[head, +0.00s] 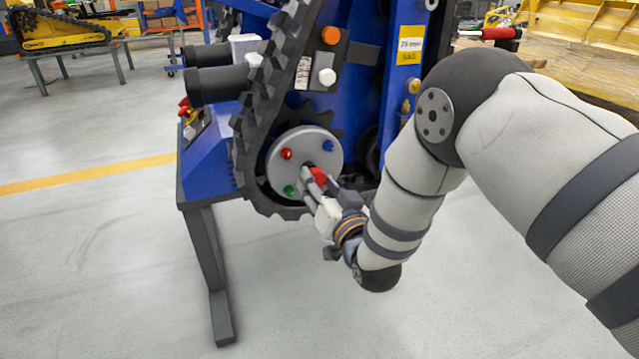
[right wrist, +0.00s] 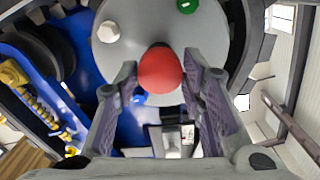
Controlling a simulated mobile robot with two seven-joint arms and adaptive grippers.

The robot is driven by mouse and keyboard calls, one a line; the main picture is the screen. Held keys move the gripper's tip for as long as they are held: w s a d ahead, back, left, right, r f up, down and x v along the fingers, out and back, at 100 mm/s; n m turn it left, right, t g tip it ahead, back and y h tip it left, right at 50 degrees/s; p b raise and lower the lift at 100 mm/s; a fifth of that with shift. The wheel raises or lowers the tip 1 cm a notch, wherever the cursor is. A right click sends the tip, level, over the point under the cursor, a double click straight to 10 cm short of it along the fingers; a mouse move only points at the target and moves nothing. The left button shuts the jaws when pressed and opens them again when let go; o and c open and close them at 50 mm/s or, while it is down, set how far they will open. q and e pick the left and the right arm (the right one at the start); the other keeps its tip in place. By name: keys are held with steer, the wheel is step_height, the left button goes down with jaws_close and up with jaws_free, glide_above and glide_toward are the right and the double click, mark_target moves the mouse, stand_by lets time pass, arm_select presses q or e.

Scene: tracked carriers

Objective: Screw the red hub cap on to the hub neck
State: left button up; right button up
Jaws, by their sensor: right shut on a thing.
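The red hub cap (head: 319,176) is between the fingers of my right gripper (head: 314,179), in front of the grey hub disc (head: 303,150). In the right wrist view the cap (right wrist: 160,70) is a red rounded end between the two finger pads, over the hub face (right wrist: 215,30). My right gripper is shut on the cap. The hub neck is hidden by cap and fingers; I cannot tell whether the cap touches it. My left gripper is not in view.
The disc carries a red knob (head: 286,154), a blue knob (head: 328,146) and a green knob (head: 289,190). A black toothed track (head: 262,100) and sprocket surround the disc on the blue carrier stand (head: 215,155). Clear floor lies to the left.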

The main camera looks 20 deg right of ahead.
steer(key=shift+p, duration=0.45)
stand_by(0.6)
steer(key=shift+w+a+b, duration=0.1)
steer(key=shift+w+b, duration=0.4)
steer(key=shift+w, duration=0.95)
steer(key=o, duration=0.9)
steer(key=s, duration=1.2)
steer(key=shift+d, duration=0.2)
